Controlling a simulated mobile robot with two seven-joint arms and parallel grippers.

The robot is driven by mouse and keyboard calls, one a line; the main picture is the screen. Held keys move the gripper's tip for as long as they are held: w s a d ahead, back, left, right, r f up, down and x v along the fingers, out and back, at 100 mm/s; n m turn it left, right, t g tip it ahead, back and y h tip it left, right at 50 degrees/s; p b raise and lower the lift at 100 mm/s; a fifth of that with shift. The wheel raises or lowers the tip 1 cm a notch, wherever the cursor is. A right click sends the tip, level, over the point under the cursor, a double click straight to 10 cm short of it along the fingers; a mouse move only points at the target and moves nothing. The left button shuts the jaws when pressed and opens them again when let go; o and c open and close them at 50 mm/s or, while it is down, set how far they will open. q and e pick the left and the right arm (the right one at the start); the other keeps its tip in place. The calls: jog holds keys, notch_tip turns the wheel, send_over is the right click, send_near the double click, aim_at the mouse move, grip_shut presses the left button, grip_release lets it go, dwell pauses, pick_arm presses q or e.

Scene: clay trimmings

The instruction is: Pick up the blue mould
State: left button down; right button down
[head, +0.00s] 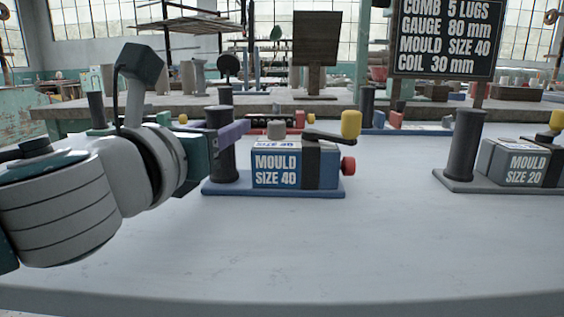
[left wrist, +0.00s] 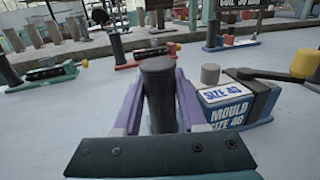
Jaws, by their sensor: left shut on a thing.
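The blue mould (head: 290,165) stands on the table on its blue base. It is a blue block marked "MOULD SIZE 40" with a black band, a dark lever with a yellow knob and a red knob on its right side. A dark upright post (head: 221,150) rises from the left end of the same base. My left gripper (head: 228,132) comes in from the left with its purple fingers shut around this post. In the left wrist view the fingers (left wrist: 160,95) lie on both sides of the post, and the mould block (left wrist: 238,104) is to the right. My right gripper is not in view.
A grey mould (head: 520,162) marked "MOULD SIZE 20" stands at the right on its own base with a dark post. A sign (head: 446,38) reads "MOULD SIZE 40". More moulds, one with a red base (left wrist: 140,55), stand behind. The front of the table (head: 300,250) is clear.

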aim_at(220, 107)
pick_arm(q)
jog(key=shift+r, duration=0.15)
dwell(0.8)
jog(key=shift+r+p, duration=0.45)
jog(key=shift+r, duration=0.15)
notch_tip(220, 107, up, 18)
jog(key=p, duration=0.9)
jog(key=shift+f+b, duration=5.4)
jog(key=shift+f, duration=2.75)
jog(key=shift+f, duration=0.15)
jog(key=shift+f+b, duration=0.95)
jog(key=shift+f, duration=0.25)
